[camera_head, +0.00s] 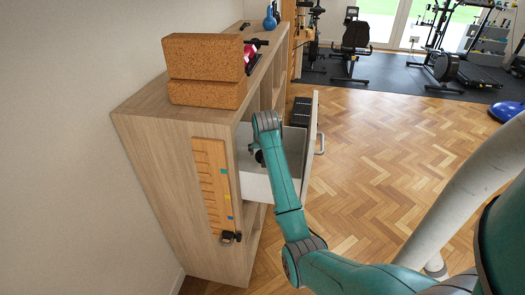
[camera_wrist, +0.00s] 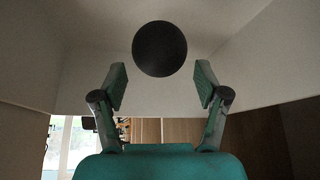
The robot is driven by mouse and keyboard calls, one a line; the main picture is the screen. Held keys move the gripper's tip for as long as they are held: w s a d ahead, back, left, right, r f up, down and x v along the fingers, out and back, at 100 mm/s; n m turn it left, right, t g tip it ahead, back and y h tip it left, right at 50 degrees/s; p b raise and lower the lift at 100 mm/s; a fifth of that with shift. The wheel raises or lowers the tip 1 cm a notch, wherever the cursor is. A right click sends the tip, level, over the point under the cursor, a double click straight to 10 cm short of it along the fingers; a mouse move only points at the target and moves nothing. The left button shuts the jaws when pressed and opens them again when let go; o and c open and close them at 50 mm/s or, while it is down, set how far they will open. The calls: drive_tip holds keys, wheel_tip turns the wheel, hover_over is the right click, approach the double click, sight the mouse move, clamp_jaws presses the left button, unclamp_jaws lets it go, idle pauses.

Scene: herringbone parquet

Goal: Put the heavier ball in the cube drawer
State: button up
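A pulled-out drawer (camera_head: 268,185) with pale walls sticks out of the wooden shelf unit. My gripper (camera_head: 257,155) reaches down into the drawer space. In the wrist view, my gripper (camera_wrist: 160,80) has its two fingers spread wide with a clear gap. A plain dark ball (camera_wrist: 160,48) shows just beyond the fingertips, centred between them. The fingers do not appear to touch it. Pale surfaces surround the ball. In the head view my arm hides the ball and much of the drawer's inside. No second ball and no cube can be made out.
Two stacked cork blocks (camera_head: 205,70) sit on top of the shelf unit (camera_head: 165,165). A wooden panel with coloured marks (camera_head: 212,185) is on its side. Dark items (camera_head: 301,111) lie beyond my arm. Parquet floor (camera_head: 375,150) is clear to the right; gym machines stand far back.

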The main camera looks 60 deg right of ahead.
idle(0.3)
drive_tip(key=v, duration=1.2)
drive_tip(key=shift+a, duration=0.1)
idle(0.5)
